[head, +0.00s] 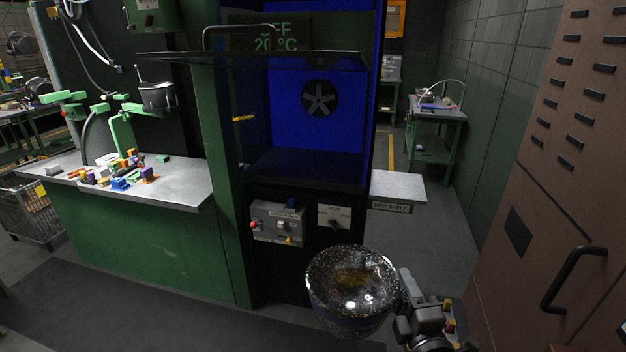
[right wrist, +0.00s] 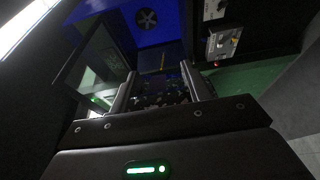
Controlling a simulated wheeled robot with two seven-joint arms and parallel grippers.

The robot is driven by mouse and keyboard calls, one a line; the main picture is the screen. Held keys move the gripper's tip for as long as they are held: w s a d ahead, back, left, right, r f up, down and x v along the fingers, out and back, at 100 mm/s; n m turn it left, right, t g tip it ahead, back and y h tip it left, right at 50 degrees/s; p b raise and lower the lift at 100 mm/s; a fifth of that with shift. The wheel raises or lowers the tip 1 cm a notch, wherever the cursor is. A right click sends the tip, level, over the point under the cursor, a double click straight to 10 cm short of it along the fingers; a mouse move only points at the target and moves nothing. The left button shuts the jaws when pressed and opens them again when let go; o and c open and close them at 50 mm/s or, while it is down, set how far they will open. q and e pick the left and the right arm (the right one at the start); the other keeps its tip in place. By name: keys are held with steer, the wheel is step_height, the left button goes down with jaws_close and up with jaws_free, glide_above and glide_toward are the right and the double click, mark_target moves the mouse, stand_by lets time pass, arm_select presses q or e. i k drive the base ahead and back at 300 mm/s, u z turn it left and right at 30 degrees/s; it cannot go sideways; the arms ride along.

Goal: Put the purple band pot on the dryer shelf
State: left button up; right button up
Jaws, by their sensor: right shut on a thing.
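The pot (head: 350,283) is a dark, speckled, shiny bowl with a dull purple band low on its side. It is in the air in front of the dryer, low in the head view. My right gripper (head: 402,308) is shut on its right side; in the right wrist view the fingers (right wrist: 164,88) have dark speckled material between them. The dryer's lit blue chamber (head: 345,120) is open at the front, with a dark flat shelf (head: 305,168) at its bottom. The pot is below and in front of that shelf. My left gripper is not in view.
A dark panel with a handle (head: 245,36) juts out above the chamber. A control box (head: 277,222) sits below it. A small labelled side shelf (head: 397,186) is empty. A bench (head: 185,190) with loose blocks is left; a brown cabinet (head: 555,180) is right.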

mark_target(300, 166)
steer(key=u, duration=1.15)
steer(key=i, duration=1.6)
steer(key=z, duration=0.95)
steer(key=i, duration=1.05)
steer(key=z, duration=0.2)
